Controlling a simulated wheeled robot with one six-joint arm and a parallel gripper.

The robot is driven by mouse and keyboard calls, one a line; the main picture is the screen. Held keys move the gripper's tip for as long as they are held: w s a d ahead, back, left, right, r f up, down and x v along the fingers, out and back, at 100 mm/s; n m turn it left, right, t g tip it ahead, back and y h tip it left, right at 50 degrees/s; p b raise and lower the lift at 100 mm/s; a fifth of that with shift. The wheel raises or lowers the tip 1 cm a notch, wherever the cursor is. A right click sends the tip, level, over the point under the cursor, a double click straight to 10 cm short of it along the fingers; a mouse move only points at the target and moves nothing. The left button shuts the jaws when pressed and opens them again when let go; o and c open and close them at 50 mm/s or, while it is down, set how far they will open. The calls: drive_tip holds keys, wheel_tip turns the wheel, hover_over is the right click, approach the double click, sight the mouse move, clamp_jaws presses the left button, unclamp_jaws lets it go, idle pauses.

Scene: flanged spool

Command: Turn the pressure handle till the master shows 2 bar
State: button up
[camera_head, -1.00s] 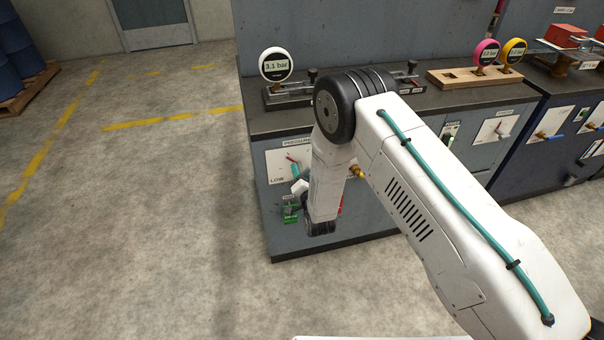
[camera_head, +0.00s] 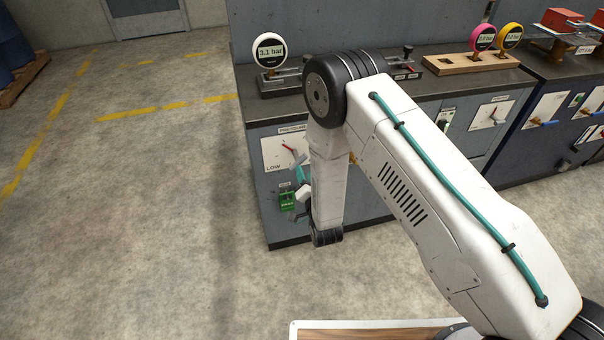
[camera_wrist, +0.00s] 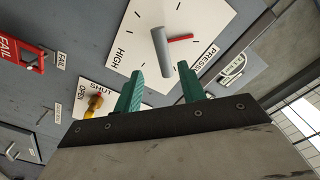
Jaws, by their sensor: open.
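The master gauge (camera_head: 269,50) is a round white dial standing on the bench at the left and reads 3.1 bar. The pressure plate (camera_head: 274,154) is a white panel on the cabinet front below it. In the wrist view the plate (camera_wrist: 205,18) carries a grey pressure handle (camera_wrist: 161,50) and a red pointer (camera_wrist: 180,38), with "HIGH" lettered on one side. My gripper (camera_wrist: 162,78) is open, its two teal fingers in front of the plate. The handle shows between and beyond the fingertips; I cannot tell whether they touch it. In the head view my arm hides part of the plate.
A yellow valve handle (camera_wrist: 94,102) marked OPEN and SHUT is close to my gripper. A red FAIL part (camera_wrist: 28,54) is farther left. A green switch box (camera_head: 287,201) sits below the plate. Pink (camera_head: 483,38) and yellow gauges (camera_head: 510,36) stand in a wooden rack.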

sight(297, 158)
drive_tip(key=w+a+n+y, duration=0.1)
drive_tip(key=w, duration=0.1)
drive_tip(key=w+a+n+g+y, duration=0.1)
drive_tip(key=w+y, duration=0.1)
drive_tip(key=w, duration=0.1)
drive_tip(key=w+a+n+g+y, duration=0.1)
drive_tip(key=w+a+y, duration=0.1)
drive_tip(key=shift+w+f+n, duration=0.2)
drive_tip(key=shift+f+n, duration=0.1)
drive_tip(key=shift+f, duration=0.1)
clamp_jaws()
